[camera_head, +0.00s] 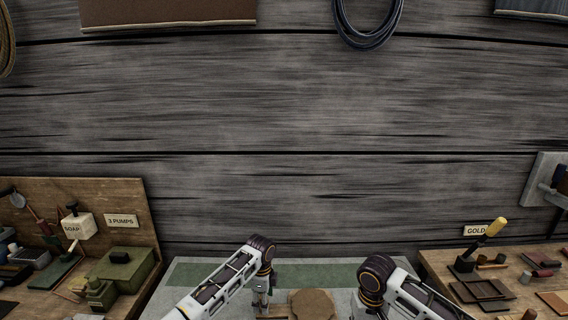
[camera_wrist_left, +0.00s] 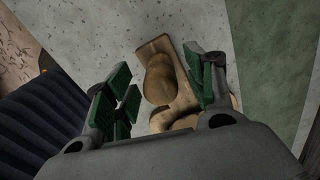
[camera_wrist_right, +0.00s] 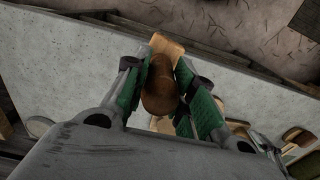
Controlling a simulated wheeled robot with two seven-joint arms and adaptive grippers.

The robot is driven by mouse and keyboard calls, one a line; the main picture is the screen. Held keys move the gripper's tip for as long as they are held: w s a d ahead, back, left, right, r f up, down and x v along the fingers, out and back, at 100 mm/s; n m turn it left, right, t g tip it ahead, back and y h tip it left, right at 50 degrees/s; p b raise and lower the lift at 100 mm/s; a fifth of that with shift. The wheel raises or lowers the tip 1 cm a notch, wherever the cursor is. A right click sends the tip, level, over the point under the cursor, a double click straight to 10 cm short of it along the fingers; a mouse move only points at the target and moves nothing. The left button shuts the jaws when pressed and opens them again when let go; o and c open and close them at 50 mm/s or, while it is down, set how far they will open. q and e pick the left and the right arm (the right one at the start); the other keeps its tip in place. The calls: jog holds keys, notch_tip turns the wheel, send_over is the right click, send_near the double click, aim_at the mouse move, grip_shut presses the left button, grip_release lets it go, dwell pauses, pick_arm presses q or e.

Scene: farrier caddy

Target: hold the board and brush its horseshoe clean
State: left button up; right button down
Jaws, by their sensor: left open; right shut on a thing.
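My left gripper (camera_wrist_left: 158,66) is open, its green-padded fingers on either side of a brown rounded grip (camera_wrist_left: 160,78) on a tan wooden piece, which looks like the board (camera_wrist_left: 156,48). It is not closed on it. In the head view this gripper (camera_head: 262,298) points down beside a tan, round-edged wooden piece (camera_head: 312,304) at the bottom edge. My right gripper (camera_wrist_right: 164,84) is shut on a brown rounded wooden handle (camera_wrist_right: 160,96) with a tan block (camera_wrist_right: 166,46) beyond it, seemingly the brush. In the head view the right fingers are out of sight. I cannot make out the horseshoe.
A pale bench top with a green strip (camera_head: 215,273) lies under my arms. A left side bench holds a soap dispenser (camera_head: 78,226) and a green box (camera_head: 128,267). A right side bench holds a yellow-handled tool (camera_head: 484,243) and dark trays (camera_head: 482,291). A plank wall stands behind.

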pick_arm(q)
jog(key=shift+f+b, duration=0.4)
jog(key=shift+f, duration=0.2)
grip_shut()
